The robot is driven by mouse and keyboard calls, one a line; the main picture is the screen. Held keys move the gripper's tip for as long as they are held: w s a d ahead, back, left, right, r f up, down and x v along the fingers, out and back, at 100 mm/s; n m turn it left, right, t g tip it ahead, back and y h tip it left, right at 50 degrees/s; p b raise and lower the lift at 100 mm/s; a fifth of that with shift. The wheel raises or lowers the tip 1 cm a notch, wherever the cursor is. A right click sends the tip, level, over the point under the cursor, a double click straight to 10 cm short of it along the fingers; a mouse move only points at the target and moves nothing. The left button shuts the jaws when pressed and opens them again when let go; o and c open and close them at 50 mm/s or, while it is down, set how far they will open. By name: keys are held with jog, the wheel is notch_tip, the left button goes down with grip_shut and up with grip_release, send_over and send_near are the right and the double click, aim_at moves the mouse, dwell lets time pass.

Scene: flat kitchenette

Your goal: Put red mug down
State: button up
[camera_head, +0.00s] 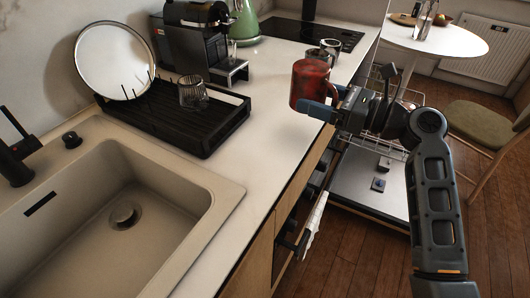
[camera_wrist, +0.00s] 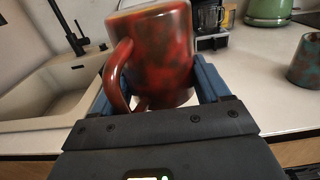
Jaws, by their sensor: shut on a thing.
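The red mug (camera_head: 310,82) is mottled red and dark, and upright in the head view. My gripper (camera_head: 318,108) is shut on it, with blue fingers at its lower part. The mug appears near the counter's front edge; I cannot tell whether its base touches the counter. In the wrist view the mug (camera_wrist: 162,55) fills the middle between the two blue fingers (camera_wrist: 150,85), its handle toward the left. The white countertop (camera_head: 262,105) lies behind and left of the mug.
A black dish rack (camera_head: 185,125) holds a white plate (camera_head: 115,62) and a glass (camera_head: 193,92). The sink (camera_head: 110,215) is at the left. Two cups (camera_head: 318,55) stand behind the mug near the hob (camera_head: 305,33). An open dishwasher (camera_head: 370,185) lies below my arm. The counter between rack and front edge is clear.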

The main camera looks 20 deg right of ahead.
send_over(278, 157)
notch_tip(278, 157, down, 6)
jog(key=shift+r+p, duration=0.1)
jog(key=shift+p, duration=0.25)
jog(key=shift+f, duration=2)
jog(key=shift+f, duration=0.15)
jog(key=o, duration=1.2)
jog(key=shift+o, duration=0.2)
jog(key=shift+r, duration=0.2)
jog(key=b+v, duration=0.1)
jog(key=v, duration=1.1)
jog(key=shift+f, duration=0.15)
